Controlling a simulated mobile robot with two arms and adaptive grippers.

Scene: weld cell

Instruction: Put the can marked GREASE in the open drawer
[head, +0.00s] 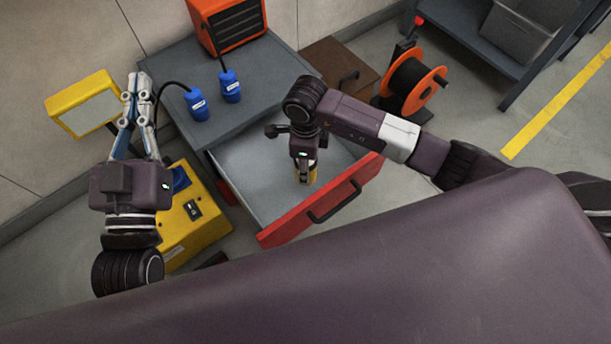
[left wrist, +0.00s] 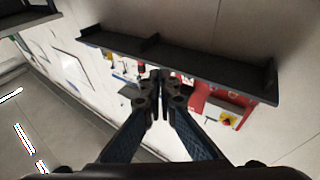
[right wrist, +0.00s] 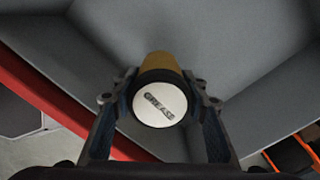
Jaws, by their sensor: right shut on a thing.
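The can marked GREASE (right wrist: 160,103) has a dark-rimmed light lid with the word on it and a yellow-brown side. My right gripper (right wrist: 160,100) is shut on it, one finger on each side. In the head view the can (head: 313,176) shows only as a bit of yellow under the right gripper (head: 305,172). The open drawer (head: 250,165) is grey inside with a red front. The can is over or within the drawer; whether it touches the floor I cannot tell. My left gripper (head: 140,78) is empty, its fingertips together, also in the left wrist view (left wrist: 158,76).
Two blue plugs (head: 230,88) and an orange heater-like box (head: 230,25) are on the grey cabinet top. A yellow machine (head: 188,220) and a yellow-framed lamp or panel (head: 85,102) are at left. An orange cable reel (head: 412,82) stands at right.

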